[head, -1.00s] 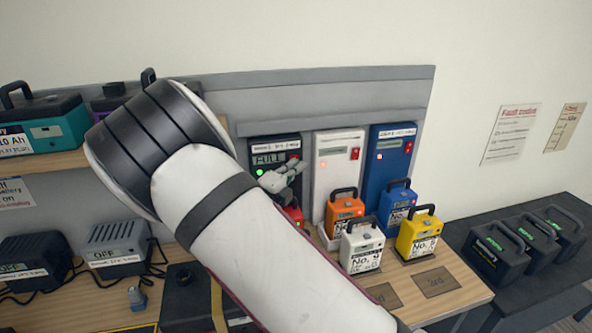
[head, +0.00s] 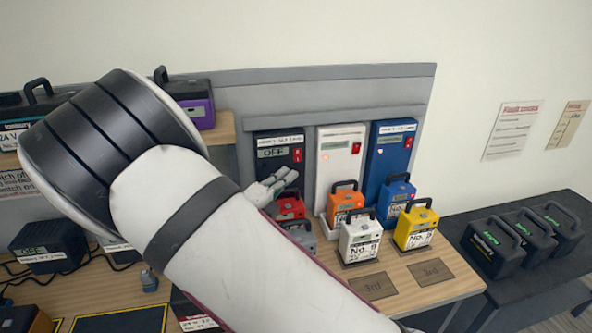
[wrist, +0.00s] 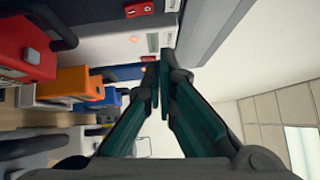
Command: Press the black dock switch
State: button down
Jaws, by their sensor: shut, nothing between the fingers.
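The black dock (head: 270,168) stands at the left of three docks on the back panel in the head view. Its display reads OFF, and its red switch (head: 297,155) is at the upper right of its face. My gripper (head: 291,176) is shut and empty, just below the switch in the picture, with a small visible gap. Its fingers also show close together in the wrist view (wrist: 160,78). My arm and gripper hide the lower left of the black dock.
The white dock (head: 340,145) and blue dock (head: 388,150) stand to the right. Red (head: 291,206), orange (head: 346,201), blue (head: 396,191), white (head: 360,240) and yellow (head: 415,231) batteries crowd the table before them. Black batteries (head: 495,250) stand on the dark bench at right.

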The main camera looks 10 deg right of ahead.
jog(key=shift+r+v, duration=0.2)
jog(key=shift+v, duration=1)
jog(key=s+d+r+m+g+y, duration=0.25)
jog(key=s+d+m+g, duration=0.35)
jog(key=s+d+m, duration=0.45)
jog(key=s+d+r+m+g+y, duration=0.25)
jog(key=s+d+m+g, duration=0.45)
jog(key=m, duration=0.7)
jog(key=s+a+r+m+t+y, duration=0.2)
jog(key=s+a+r+m+y, duration=0.1)
jog(key=s+m, duration=0.4)
jog(key=s+a+r+m+t+y, duration=0.2)
jog(key=s+a+r+m+y, duration=0.2)
jog(key=s+m, duration=0.4)
jog(key=a+m+y, duration=0.1)
jog(key=a+m, duration=0.1)
jog(key=m, duration=0.2)
jog(key=shift+s+t+y, duration=0.2)
jog(key=shift+t+y, duration=0.1)
jog(key=shift+t, duration=0.1)
